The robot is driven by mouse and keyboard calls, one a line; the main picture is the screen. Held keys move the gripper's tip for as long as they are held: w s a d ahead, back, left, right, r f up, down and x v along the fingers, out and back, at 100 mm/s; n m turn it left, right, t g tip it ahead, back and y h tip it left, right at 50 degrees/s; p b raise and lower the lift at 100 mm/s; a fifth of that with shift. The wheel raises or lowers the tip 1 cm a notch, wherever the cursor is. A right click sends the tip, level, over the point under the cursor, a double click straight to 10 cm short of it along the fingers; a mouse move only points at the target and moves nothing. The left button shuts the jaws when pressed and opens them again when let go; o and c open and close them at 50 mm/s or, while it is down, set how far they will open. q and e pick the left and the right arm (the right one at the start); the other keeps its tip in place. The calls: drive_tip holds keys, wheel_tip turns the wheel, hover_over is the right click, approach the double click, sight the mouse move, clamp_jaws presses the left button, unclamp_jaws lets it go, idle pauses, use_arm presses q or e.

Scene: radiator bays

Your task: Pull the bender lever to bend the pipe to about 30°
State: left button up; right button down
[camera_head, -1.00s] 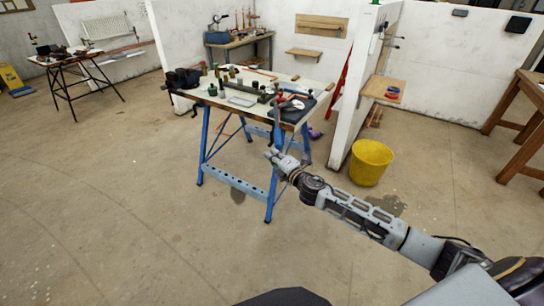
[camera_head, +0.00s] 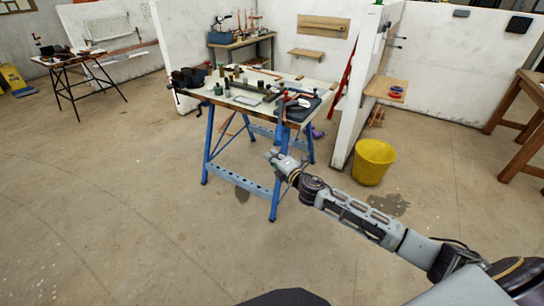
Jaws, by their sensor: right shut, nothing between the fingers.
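A blue-legged workbench (camera_head: 222,97) stands in the middle with tools on its top. A long dark tool (camera_head: 258,90), which may be the pipe bender, lies across the top; its lever and the pipe are too small to tell apart. A red-handled tool (camera_head: 281,101) stands near the right front edge beside a dark mat (camera_head: 303,112). My right gripper (camera_head: 271,156) is shut and empty, in front of the bench's near right side and apart from the tools. My left gripper is not in view.
A yellow bucket (camera_head: 373,162) stands on the floor right of the bench, beside a white partition wall (camera_head: 368,60). A vise (camera_head: 188,78) sits at the bench's left corner. A wooden table (camera_head: 524,125) is at the right edge.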

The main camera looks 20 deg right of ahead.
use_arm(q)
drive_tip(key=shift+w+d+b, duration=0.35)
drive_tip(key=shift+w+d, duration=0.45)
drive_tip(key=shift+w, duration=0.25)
use_arm(e)
drive_tip(key=v, duration=0.9)
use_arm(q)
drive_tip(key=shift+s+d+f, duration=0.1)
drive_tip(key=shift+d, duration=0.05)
use_arm(e)
drive_tip(key=shift+s+a, duration=0.15)
drive_tip(key=c, duration=2.1)
unclamp_jaws()
drive_tip(key=o, duration=0.9)
drive_tip(key=shift+r+p, duration=0.25)
drive_tip(key=shift+p, duration=0.05)
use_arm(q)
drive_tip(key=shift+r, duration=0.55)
use_arm(e)
drive_tip(key=shift+o, duration=0.2)
drive_tip(key=shift+a+r, duration=0.15)
use_arm(q)
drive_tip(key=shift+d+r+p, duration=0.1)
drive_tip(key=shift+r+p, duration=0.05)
drive_tip(key=shift+p, duration=0.25)
use_arm(e)
drive_tip(key=shift+s+a, duration=0.1)
drive_tip(key=shift+a, duration=0.05)
